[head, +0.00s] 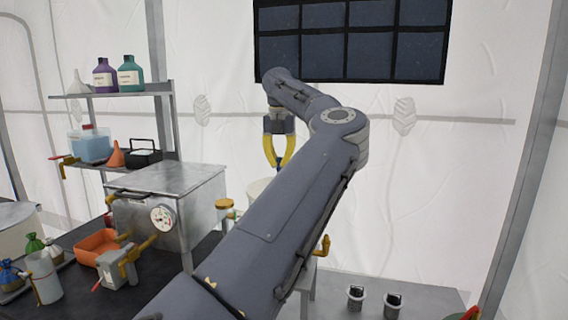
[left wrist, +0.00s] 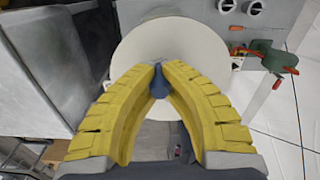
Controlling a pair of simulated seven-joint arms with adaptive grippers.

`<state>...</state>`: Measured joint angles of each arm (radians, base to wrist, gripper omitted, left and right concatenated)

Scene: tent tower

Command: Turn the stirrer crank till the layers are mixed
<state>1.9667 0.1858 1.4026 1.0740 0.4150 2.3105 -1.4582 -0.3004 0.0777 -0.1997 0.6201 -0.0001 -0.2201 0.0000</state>
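My left gripper (head: 277,166) is at the end of the grey arm that crosses the head view, its yellow fingers pointing down above a pale round vessel (head: 258,187). In the left wrist view the fingertips (left wrist: 159,70) come together around a small blue-grey knob (left wrist: 158,86), which looks like the stirrer crank's handle. The knob is over the pale round vessel (left wrist: 205,50). The rest of the crank is hidden by the fingers, and my arm covers much of the vessel in the head view. The layers inside cannot be made out. My right gripper is not in view.
A grey metal box (head: 165,200) with a dial stands left of the vessel. A shelf (head: 125,93) with bottles is behind it. An orange tray (head: 98,246) is on the dark bench. A yellow handle (head: 322,246) shows right of my arm. Two small cups stand at lower right.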

